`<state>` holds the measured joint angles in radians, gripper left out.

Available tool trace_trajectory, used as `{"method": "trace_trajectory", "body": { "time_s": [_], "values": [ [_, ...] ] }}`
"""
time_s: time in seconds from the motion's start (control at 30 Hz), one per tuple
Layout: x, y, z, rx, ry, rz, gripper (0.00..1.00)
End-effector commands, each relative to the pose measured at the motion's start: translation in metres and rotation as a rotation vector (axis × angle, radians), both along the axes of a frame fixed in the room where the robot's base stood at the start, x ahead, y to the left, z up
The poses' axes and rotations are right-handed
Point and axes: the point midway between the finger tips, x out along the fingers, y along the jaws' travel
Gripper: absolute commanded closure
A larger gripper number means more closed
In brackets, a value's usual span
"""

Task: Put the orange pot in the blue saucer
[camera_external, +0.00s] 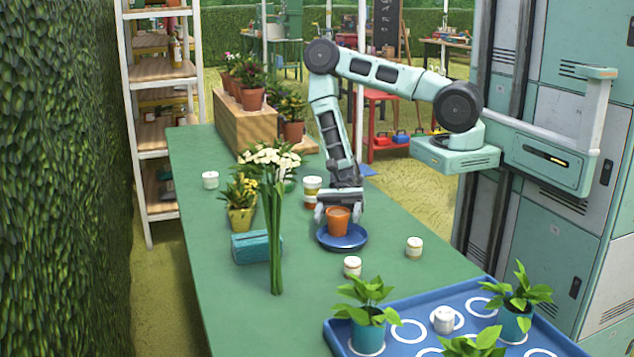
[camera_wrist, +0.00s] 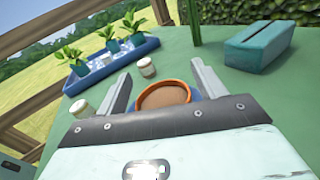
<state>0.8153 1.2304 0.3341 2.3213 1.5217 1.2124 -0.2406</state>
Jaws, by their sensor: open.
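The orange pot (camera_external: 338,221) stands upright in the blue saucer (camera_external: 350,243) on the green table. In the wrist view the pot (camera_wrist: 164,96) shows its brown inside between my two fingers, with a blue edge of the saucer (camera_wrist: 197,95) beside it. My gripper (camera_external: 339,212) is just behind the pot with its fingers on either side. The gripper (camera_wrist: 160,82) is open, with gaps between the fingers and the pot. The saucer's far side is partly hidden by the pot and gripper.
Small white-lidded jars (camera_external: 352,266) (camera_external: 414,247) stand close to the saucer. A striped jar (camera_external: 312,189) stands behind it. A teal box (camera_external: 256,247) and tall green stems (camera_external: 275,240) are to the left. A blue tray (camera_external: 405,315) with potted plants fills the front right.

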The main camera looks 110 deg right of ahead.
Motion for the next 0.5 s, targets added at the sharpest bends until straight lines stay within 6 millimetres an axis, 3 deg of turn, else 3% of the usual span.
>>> {"method": "trace_trajectory", "body": {
  "time_s": [0.5],
  "values": [
    [-0.051, -0.089, 0.0, -0.001, 0.001, -0.003, 0.31]
  ]
}}
